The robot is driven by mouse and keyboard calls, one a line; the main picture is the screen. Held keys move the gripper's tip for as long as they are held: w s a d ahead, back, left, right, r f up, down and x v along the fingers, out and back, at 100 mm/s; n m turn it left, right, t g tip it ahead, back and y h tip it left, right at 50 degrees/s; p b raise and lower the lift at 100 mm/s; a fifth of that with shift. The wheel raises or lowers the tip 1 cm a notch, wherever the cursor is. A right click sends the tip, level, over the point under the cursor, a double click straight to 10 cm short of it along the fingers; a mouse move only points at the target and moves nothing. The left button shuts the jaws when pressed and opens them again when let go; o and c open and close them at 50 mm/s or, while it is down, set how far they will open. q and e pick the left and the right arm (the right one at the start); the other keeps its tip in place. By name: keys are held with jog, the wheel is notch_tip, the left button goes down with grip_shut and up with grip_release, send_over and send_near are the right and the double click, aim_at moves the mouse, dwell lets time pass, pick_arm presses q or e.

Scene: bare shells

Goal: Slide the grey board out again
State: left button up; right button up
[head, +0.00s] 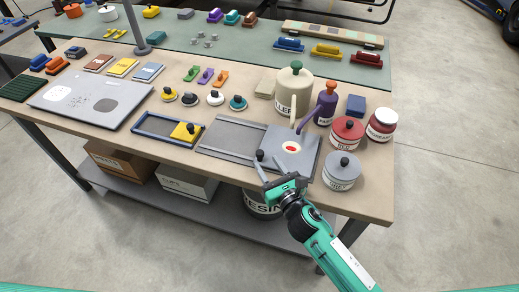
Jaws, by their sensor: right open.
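The grey board (302,133) is a flat, squarish plate with a white patch and a red spot on it. It lies at the right part of a longer grey tray (222,138) near the front edge of the table; how far it sits within the tray I cannot tell. My right gripper (269,163) is open at the front left edge of the board, with its fingers pointing away from me. Whether a finger touches the board is unclear. My left gripper is out of view.
A cream pot (293,93) and a purple pot (326,105) stand just behind the board, their spouts reaching over it. Red (346,132) and grey (341,171) lidded tins stand close on its right. A blue tray (160,127) with a yellow block lies to the left.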

aim_at(262, 156)
jog(key=x, duration=0.4)
jog(key=shift+w+a, duration=0.15)
jog(key=shift+w, duration=0.1)
jog(key=shift+w+a+p, duration=0.15)
jog(key=shift+w+p, duration=0.15)
jog(key=shift+w, duration=0.05)
jog(key=shift+w+a, duration=0.15)
jog(key=shift+w, duration=0.15)
jog(key=shift+c, duration=0.2)
grip_shut()
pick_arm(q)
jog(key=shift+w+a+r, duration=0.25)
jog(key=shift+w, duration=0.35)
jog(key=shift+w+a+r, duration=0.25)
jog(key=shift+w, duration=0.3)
